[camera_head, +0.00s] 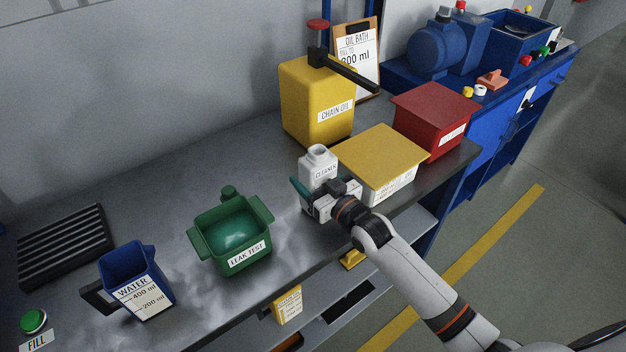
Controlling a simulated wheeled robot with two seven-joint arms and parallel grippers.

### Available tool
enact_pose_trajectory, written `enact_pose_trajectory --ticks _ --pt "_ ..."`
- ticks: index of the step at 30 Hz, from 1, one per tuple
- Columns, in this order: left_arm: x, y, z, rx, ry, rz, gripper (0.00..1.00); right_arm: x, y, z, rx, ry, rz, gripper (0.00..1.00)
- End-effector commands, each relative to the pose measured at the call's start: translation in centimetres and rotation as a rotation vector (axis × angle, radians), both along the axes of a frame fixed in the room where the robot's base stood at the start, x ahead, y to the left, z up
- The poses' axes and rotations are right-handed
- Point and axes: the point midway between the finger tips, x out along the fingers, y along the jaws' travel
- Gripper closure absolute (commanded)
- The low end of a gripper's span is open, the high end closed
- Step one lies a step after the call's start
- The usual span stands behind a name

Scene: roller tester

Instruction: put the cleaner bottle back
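The white cleaner bottle (317,163) stands upright, or nearly so, near the middle of the grey bench, just left of the yellow-lidded box. Its label reads CLEANER. My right gripper (308,192) reaches in from the lower right and is at the bottle's lower part. One teal-tipped finger crosses the bottle's front left side. My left gripper is not in view.
A yellow CHAIN OIL can (309,103), yellow-lidded box (383,152) and red box (435,113) stand behind and right. A green LEAK TEST tub (231,232), blue WATER jug (137,283) and black ribbed tray (62,245) are left. Bare bench (190,190) lies behind the tub.

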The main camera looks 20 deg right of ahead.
Motion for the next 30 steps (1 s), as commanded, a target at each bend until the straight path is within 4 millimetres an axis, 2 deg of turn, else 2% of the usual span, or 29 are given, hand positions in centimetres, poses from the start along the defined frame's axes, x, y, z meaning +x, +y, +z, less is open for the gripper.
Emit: enact_pose_trajectory --ticks 13,14,15,18,27,30 --pt "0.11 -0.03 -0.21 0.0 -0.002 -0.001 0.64 0.01 0.03 -0.89 0.002 -0.005 0.0 0.95" --pt "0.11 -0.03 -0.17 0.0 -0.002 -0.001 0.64 -0.01 0.02 -0.98 0.001 -0.002 0.0 0.3" --pt "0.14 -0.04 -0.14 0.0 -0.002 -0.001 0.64 -0.01 0.03 -0.94 0.001 -0.002 0.0 0.23" --pt "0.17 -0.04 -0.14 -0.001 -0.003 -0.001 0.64 -0.02 0.02 -0.93 0.0 -0.001 0.0 0.11" --pt "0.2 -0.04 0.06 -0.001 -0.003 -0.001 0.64 -0.01 0.02 -0.57 0.001 -0.002 0.0 0.11" --pt "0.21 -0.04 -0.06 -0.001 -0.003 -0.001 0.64 -0.9 -0.35 -0.79 0.0 0.0 -0.001 0.11"
